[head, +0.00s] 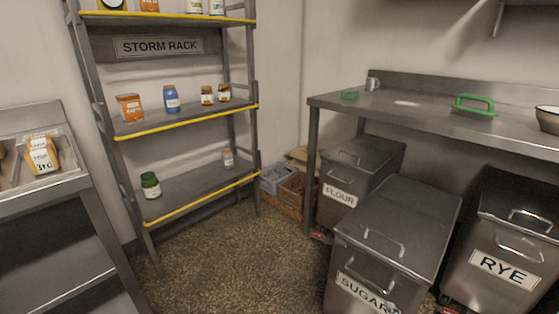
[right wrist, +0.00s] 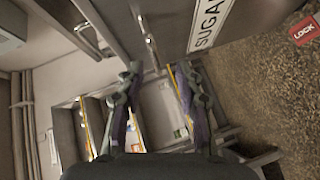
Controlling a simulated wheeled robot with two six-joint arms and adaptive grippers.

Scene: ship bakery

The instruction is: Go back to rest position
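My right gripper (right wrist: 158,72) shows in the right wrist view, its two dark fingers spread wide apart. It is open, with nothing between the fingertips. The rack and the bin labelled SUGAR (right wrist: 208,25) lie beyond it, apart from the fingers. Neither gripper nor arm shows in the head view, so my left gripper is out of sight.
The storm rack (head: 182,120) holds jars and tins at the left. Bins labelled FLOUR (head: 340,194), SUGAR (head: 400,215) and RYE (head: 505,268) stand at the right, near a steel table (head: 430,112). The speckled floor (head: 235,255) between is clear.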

